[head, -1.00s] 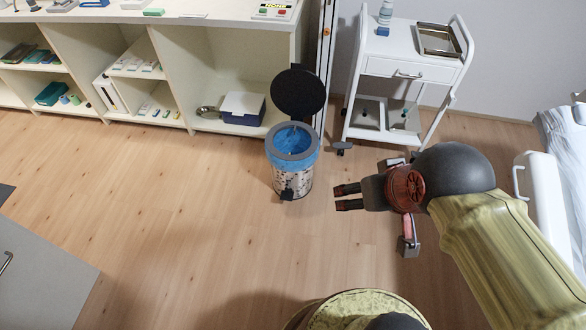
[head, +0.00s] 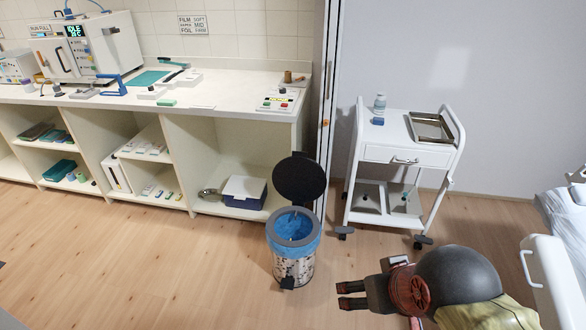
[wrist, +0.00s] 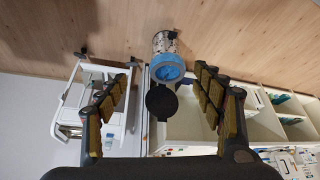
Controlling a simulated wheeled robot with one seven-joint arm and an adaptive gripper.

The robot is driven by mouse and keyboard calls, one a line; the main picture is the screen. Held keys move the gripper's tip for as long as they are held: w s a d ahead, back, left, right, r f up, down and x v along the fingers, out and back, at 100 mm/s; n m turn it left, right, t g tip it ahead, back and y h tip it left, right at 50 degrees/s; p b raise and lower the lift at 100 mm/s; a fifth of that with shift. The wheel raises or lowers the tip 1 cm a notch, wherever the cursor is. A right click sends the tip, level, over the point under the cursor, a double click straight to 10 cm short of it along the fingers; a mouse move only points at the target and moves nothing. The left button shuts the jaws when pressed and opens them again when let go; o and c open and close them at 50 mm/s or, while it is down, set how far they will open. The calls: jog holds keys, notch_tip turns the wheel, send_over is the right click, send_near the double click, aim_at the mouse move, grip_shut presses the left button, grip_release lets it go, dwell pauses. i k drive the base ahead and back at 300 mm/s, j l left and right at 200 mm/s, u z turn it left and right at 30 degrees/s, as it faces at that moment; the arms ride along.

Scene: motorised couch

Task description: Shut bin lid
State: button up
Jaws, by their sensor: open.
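The bin (head: 291,258) is a small patterned cylinder with a blue liner, standing on the wooden floor in front of the shelving. Its round black lid (head: 299,178) stands open, raised upright at the back of the rim. A black pedal (head: 288,282) shows at the bin's front base. My gripper (head: 340,295) is open and empty to the right of the bin, apart from it, with its fingers pointing left. In the wrist view the bin (wrist: 164,44) and its open lid (wrist: 161,102) appear beyond and between my spread fingers (wrist: 160,100).
A white wheeled trolley (head: 405,155) with a bottle and a metal tray stands right of the bin. Open shelving (head: 215,140) with a worktop is behind and left. A white bed edge (head: 550,280) is at the right. The floor left of the bin is clear.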

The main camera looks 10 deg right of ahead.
aim_at(298, 178)
jog(key=i, duration=1.25)
